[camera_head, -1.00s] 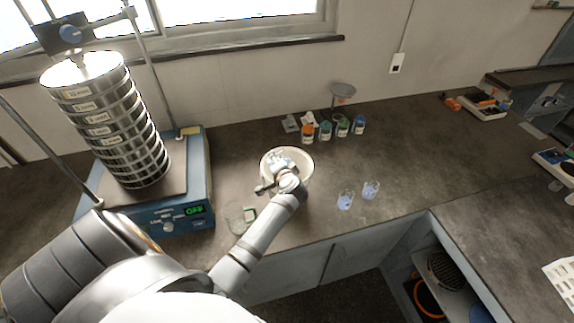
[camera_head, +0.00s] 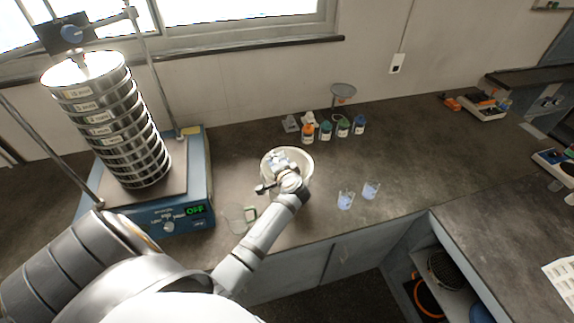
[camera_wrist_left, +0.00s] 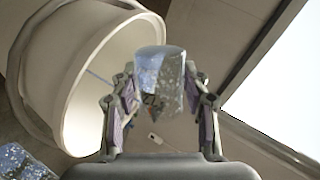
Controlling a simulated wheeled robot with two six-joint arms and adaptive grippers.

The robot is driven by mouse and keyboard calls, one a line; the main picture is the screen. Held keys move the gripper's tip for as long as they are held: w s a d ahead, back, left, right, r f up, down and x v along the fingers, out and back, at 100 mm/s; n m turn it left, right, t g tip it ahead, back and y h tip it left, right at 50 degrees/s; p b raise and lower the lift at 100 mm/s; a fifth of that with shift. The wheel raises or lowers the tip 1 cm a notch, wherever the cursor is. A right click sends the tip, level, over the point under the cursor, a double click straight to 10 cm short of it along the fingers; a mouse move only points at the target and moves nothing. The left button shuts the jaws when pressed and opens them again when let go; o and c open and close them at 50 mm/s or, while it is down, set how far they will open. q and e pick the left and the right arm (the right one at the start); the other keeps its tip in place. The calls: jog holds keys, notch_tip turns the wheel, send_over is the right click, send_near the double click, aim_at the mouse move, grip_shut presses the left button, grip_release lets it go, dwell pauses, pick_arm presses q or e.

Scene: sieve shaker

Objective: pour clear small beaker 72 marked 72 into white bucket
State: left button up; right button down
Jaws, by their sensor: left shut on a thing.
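My left gripper (camera_head: 280,166) is over the white bucket (camera_head: 308,167) on the bench. It is shut on a clear small beaker (camera_head: 278,155). In the left wrist view the fingers (camera_wrist_left: 160,100) grip the beaker (camera_wrist_left: 158,75) from both sides, and bluish and speckled patches show in it. The beaker is tilted relative to the bucket, whose rim and inside (camera_wrist_left: 105,75) show behind and to the left. The mark on the beaker cannot be read. Whether anything is falling from it cannot be told. My right gripper is not in view.
Two small beakers with bluish contents (camera_head: 346,200) (camera_head: 370,190) stand right of the bucket. A clear glass vessel (camera_head: 236,218) is at the front left. Several coloured jars (camera_head: 326,131) stand behind. The sieve shaker (camera_head: 110,130) is left.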

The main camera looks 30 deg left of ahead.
pick_arm(q)
jog(key=shift+w+f, duration=0.15)
jog(key=shift+w, duration=0.1)
jog(key=shift+s, duration=0.25)
jog(key=shift+w+d+f, duration=0.1)
jog(key=shift+w, duration=0.15)
jog(key=shift+s+m, duration=0.2)
jog(key=shift+m, duration=0.1)
jog(key=shift+w+g, duration=0.2)
jog(key=shift+g, duration=0.1)
jog(key=shift+s+r, duration=0.25)
jog(key=shift+w+y+p, duration=0.25)
jog(key=shift+y+p, duration=0.05)
jog(key=shift+p, duration=0.1)
jog(key=shift+s, duration=0.25)
